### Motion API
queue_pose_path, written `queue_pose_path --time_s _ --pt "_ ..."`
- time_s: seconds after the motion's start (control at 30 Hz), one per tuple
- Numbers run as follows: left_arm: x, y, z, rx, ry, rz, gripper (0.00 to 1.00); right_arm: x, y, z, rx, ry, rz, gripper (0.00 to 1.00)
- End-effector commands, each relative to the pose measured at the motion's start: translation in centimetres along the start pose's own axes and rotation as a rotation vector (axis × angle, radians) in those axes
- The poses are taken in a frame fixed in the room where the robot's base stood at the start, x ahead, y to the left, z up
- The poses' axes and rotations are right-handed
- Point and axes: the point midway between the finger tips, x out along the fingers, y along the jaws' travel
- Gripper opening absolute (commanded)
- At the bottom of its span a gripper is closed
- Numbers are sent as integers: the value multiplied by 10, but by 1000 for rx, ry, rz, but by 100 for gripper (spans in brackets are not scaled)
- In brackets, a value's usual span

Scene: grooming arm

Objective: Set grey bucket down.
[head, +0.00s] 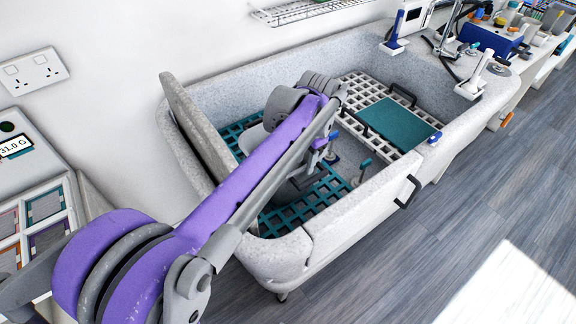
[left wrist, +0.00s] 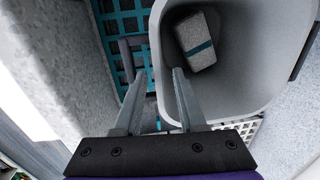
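The grey bucket (head: 252,139) is in the left part of the speckled tub, over the teal grating, and my left arm hides most of it in the head view. In the left wrist view, the bucket (left wrist: 240,85) fills the upper right, with a grey block with a teal band (left wrist: 196,42) inside. My left gripper (left wrist: 158,76) has its fingers apart, one on each side of the bucket's near-left wall, with gaps beside the wall. I cannot tell whether the bucket's base rests on the grating. My right gripper is not in view.
The speckled tub (head: 345,213) has a teal grating (head: 277,222) on its left and a white grating with a teal mat (head: 398,124) on its right. A tall panel (head: 197,128) stands at its left end. A scale (head: 20,146) sits at far left.

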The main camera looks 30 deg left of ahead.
Motion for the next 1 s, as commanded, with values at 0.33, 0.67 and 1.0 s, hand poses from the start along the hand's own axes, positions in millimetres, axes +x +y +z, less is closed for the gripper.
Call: queue_pose_path --time_s 0.33,0.67,1.0 --pt "42 0 0 0 1 0 40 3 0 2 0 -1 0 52" --pt "86 0 0 0 1 0 40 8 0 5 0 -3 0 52" --pt "95 0 0 0 1 0 40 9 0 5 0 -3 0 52"
